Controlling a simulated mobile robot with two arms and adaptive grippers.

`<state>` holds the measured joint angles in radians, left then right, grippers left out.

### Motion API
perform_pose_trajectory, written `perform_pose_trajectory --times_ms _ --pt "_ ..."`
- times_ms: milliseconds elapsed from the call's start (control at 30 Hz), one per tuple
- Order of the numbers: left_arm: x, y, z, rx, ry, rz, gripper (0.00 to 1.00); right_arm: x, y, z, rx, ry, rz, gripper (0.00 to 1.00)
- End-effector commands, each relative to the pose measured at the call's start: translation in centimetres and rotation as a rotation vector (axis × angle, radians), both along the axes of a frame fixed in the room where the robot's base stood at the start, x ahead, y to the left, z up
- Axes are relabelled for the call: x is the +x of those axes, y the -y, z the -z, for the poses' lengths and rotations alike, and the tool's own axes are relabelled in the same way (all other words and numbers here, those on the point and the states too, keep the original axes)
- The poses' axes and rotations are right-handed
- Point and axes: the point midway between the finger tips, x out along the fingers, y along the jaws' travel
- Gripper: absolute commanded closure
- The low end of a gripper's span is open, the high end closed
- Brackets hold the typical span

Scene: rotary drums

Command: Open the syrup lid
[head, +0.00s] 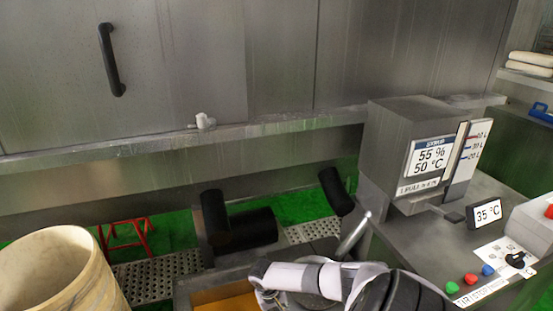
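A grey metal box (420,127) stands on the counter at the right of the head view. Its sign (431,157) reads 55 % and 50 °C, and I cannot tell whether it marks the syrup. A light metal rod (352,236) rises at a slant beside the counter, above a dark surface partly covered by my arm. I cannot tell for sure which part is the syrup lid. A white and black arm of mine crosses the bottom middle, but no gripper fingers show on it. Neither gripper is in view.
A beige drum (58,268) stands at the lower left. Black cylinders (254,228) sit near the middle. A 35 °C display (488,213) and coloured buttons (470,279) are on the right counter. A ledge (250,130) runs below a wall with a black handle (110,60).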

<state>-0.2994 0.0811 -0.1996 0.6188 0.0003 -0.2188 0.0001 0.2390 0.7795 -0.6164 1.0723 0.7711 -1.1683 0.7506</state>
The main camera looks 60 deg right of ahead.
Motion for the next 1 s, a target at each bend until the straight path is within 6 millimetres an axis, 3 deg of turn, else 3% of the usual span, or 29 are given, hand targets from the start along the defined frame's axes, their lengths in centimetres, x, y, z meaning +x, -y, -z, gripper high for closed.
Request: perform_pose_trajectory --times_ms 167,400,600,1000 --pt "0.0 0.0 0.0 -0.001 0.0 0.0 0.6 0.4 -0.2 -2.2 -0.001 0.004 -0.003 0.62" --pt "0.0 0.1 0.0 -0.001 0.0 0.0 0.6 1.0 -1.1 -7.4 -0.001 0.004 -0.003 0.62" --pt "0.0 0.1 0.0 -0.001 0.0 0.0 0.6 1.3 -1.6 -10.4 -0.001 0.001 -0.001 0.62" --pt "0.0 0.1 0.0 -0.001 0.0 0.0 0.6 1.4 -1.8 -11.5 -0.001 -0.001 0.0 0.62"
